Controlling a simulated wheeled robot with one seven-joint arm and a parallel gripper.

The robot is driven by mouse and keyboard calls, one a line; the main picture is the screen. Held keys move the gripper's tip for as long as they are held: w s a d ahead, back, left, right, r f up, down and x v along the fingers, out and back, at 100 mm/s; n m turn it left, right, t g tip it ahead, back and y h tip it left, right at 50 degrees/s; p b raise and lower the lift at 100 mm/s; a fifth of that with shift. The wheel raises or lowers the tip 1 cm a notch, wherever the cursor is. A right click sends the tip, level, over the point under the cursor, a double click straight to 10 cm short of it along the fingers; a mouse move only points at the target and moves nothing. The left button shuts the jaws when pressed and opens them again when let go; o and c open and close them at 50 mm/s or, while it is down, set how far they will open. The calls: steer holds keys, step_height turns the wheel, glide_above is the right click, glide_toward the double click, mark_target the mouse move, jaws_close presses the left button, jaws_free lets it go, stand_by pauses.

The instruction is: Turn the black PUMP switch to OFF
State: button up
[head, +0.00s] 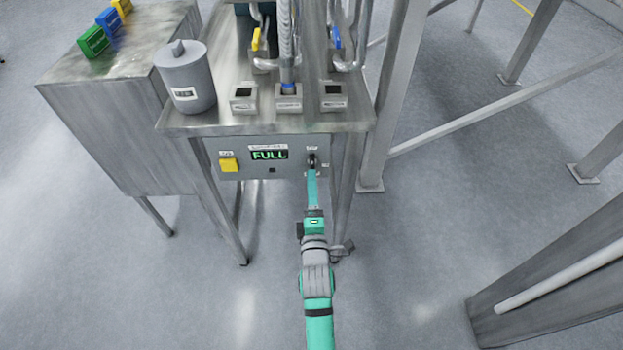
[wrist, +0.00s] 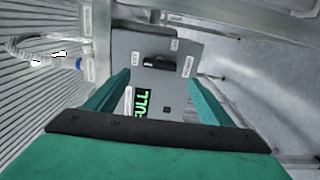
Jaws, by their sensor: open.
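The black PUMP switch (head: 312,161) sits at the right end of the grey front panel of the filler table. In the wrist view the switch (wrist: 158,62) shows as a dark lever lying across the picture, so it stands roughly upright on the panel. Small white labels surround it, too small to read surely. My gripper (head: 312,174) is in front of the panel, close to the switch. In the wrist view my gripper (wrist: 158,77) has its two teal fingers apart, with the switch framed between and just beyond their tips. I cannot tell whether they touch anything.
A green display (head: 269,154) reads FULL, left of the switch. A yellow button (head: 229,165) is farther left. A lidded grey canister (head: 186,78) stands on the table above. Metal legs and braces stand to the right. The floor in front is clear.

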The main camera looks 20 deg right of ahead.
steer(key=v, duration=0.3)
steer(key=shift+a, duration=0.1)
stand_by(0.5)
steer(key=s+a+f+m+y, duration=0.1)
steer(key=s+a+f+m, duration=0.15)
steer(key=s, duration=0.35)
steer(key=s+a+f+m+g+y, duration=0.1)
steer(key=s+a+f+m, duration=0.1)
steer(key=s+a, duration=0.3)
steer(key=s+a+f+m+y, duration=0.1)
steer(key=s+a+f+m, duration=0.1)
steer(key=s, duration=0.5)
steer(key=s+a+r+m, duration=0.1)
steer(key=s+a+m, duration=0.1)
steer(key=s, duration=0.3)
steer(key=s+a+r+m+y, duration=0.1)
steer(key=s+a+m, duration=0.1)
steer(key=s, duration=0.4)
steer(key=s+a+r+m+g+y, duration=0.1)
steer(key=s+a+m, duration=0.1)
steer(key=s+m, duration=0.2)
steer(key=shift+a+v, duration=0.25)
steer(key=shift+v, duration=0.75)
steer(key=shift+m, duration=0.25)
steer(key=shift+c, duration=0.6)
